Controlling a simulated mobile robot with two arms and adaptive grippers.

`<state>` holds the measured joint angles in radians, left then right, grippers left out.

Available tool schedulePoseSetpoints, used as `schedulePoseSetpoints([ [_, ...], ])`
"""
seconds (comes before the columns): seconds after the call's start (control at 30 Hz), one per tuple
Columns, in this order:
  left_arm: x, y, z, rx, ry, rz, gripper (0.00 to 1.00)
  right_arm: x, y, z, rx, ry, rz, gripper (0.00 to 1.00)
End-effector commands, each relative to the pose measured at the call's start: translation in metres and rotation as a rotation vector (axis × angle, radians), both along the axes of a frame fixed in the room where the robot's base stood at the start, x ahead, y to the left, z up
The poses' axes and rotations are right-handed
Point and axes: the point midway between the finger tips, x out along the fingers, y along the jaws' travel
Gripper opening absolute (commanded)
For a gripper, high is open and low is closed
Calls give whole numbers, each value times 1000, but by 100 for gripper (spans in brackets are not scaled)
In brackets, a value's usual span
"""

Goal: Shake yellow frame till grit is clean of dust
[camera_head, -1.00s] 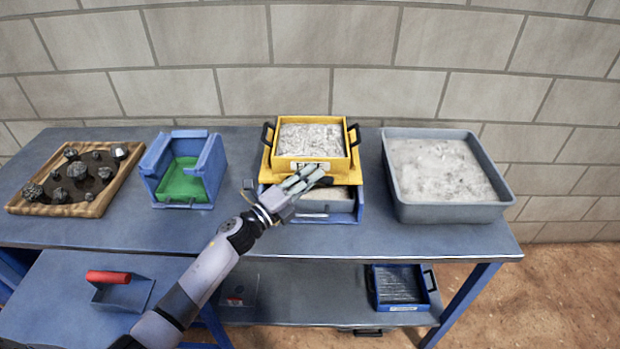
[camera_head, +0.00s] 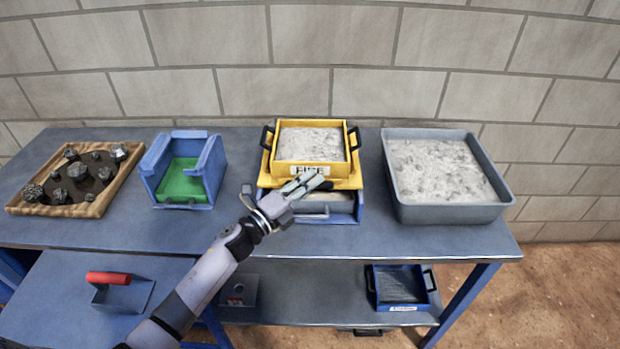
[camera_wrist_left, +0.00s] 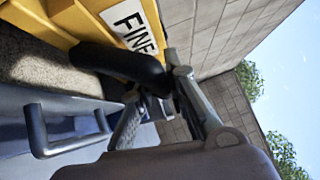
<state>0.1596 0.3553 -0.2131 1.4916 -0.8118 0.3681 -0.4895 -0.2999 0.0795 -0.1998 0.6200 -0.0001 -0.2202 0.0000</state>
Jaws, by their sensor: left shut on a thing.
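The yellow frame (camera_head: 347,168) sits on a blue-and-grey stand on the bench, with grey grit (camera_head: 311,143) inside it. It has black handles at its sides and a white label on its front. My left gripper (camera_head: 318,182) is at the front of the frame, shut on a black handle (camera_wrist_left: 125,66) below the label. A grey tray with pale material (camera_head: 325,208) shows beneath the frame. My right gripper is not in view.
A large grey tray of pale grit (camera_head: 400,203) stands close on the right. A blue box with a green inside (camera_head: 184,183) and a wooden tray of dark rocks (camera_head: 105,200) are left. A red-handled scoop (camera_head: 108,278) lies front left. A blue sieve (camera_head: 402,287) is on the lower shelf.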

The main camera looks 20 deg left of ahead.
Motion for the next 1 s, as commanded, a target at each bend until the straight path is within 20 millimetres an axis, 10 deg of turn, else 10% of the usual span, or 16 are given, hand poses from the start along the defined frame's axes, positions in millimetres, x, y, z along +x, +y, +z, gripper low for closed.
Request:
schedulePoseSetpoints([
  [0.23, -37, -10, -3, 5, 7, 0, 0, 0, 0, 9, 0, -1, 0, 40],
  [1.0, -39, -10, -2, 2, 4, 1, 23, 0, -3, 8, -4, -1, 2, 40],
])
